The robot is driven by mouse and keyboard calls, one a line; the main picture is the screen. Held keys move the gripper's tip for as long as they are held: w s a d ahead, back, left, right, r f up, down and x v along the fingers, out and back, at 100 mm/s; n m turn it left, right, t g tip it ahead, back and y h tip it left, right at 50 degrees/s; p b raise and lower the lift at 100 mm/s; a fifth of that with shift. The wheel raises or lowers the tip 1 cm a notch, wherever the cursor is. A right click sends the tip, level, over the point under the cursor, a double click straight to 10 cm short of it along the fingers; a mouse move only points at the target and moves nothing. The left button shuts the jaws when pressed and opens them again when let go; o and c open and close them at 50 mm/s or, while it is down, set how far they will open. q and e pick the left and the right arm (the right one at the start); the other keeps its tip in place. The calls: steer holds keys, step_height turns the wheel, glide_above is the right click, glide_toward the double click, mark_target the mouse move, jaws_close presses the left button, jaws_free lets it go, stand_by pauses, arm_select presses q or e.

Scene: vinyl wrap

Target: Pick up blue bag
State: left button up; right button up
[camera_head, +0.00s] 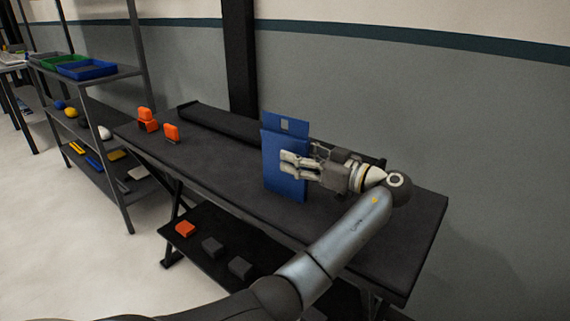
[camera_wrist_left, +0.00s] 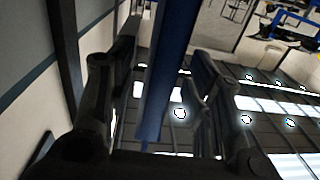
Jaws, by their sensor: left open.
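The blue bag (camera_head: 284,180) stands upright on the dark table (camera_head: 225,172), a flat tall shape with a small hole in its top flap. My left gripper (camera_head: 287,163) reaches in from the right at the bag's middle height, and its fingers overlap the bag in the head view. In the left wrist view the bag's thin blue edge (camera_wrist_left: 165,75) runs between the two spread fingers of the open gripper (camera_wrist_left: 168,65). A gap shows on the right side; contact on the left is hard to tell. My right gripper is not in view.
Several orange blocks (camera_head: 171,132) stand at the table's left end. A long dark bar (camera_head: 222,122) lies along the back edge by the wall. A shelf with coloured trays (camera_head: 86,68) stands at the left. The table's right end is clear.

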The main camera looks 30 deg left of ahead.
arm_select(q)
steer(key=a, duration=0.4)
steer(key=shift+w, duration=0.1)
steer(key=shift+c, duration=0.4)
jaws_close()
